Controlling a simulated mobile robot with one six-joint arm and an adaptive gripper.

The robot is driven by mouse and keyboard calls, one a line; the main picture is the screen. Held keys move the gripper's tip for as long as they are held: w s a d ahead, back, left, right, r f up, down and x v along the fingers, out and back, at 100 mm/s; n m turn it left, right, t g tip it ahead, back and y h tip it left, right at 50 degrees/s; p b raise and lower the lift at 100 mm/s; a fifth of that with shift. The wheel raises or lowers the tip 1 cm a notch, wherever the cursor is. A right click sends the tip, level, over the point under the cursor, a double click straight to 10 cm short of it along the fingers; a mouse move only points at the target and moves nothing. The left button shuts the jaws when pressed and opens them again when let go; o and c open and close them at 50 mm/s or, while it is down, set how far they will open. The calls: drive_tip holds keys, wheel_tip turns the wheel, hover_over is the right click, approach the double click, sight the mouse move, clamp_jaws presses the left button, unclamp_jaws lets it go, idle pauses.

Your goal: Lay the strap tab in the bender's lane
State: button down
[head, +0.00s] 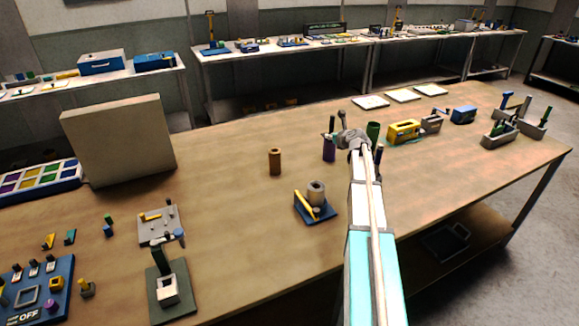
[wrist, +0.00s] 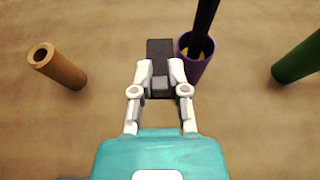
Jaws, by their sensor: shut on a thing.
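My gripper (wrist: 161,70) is shut on a small grey piece (wrist: 160,83), which I take for the strap tab; the fingers partly hide it. A dark flat strip (wrist: 159,48) shows just beyond the fingertips, and I cannot tell whether it is part of the held piece. In the head view my gripper (head: 355,142) is at the middle of the table, beside the purple cup (head: 329,154). The bender is not certain: a dark green base with a pale block (head: 168,289) and an upright lever stands at front left, and a blue base (head: 326,214) with a yellow bar and grey cylinder stands nearer the middle.
The purple cup (wrist: 191,70) holding a dark rod is close right of my fingers. A brown tube (wrist: 58,68) stands left, a green cup (wrist: 298,62) right. A yellow block (head: 403,131) and grey stands (head: 498,135) are farther right. A tall beige panel (head: 120,140) is at left.

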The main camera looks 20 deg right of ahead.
drive_tip(key=shift+s+d, duration=0.1)
drive_tip(key=shift+d, duration=0.2)
drive_tip(key=s+a+f+b, duration=0.1)
drive_tip(key=s+a, duration=0.1)
drive_tip(key=a, duration=0.6)
drive_tip(key=s+a+f+b, duration=0.1)
drive_tip(key=a, duration=0.6)
drive_tip(key=shift+s+a+y, duration=0.3)
drive_tip(key=shift+s+a, duration=0.05)
drive_tip(key=shift+f, duration=0.15)
drive_tip(key=b, duration=0.9)
hover_over(312, 168)
wheel_tip(312, 168, down, 9)
drive_tip(key=shift+s+r, duration=0.1)
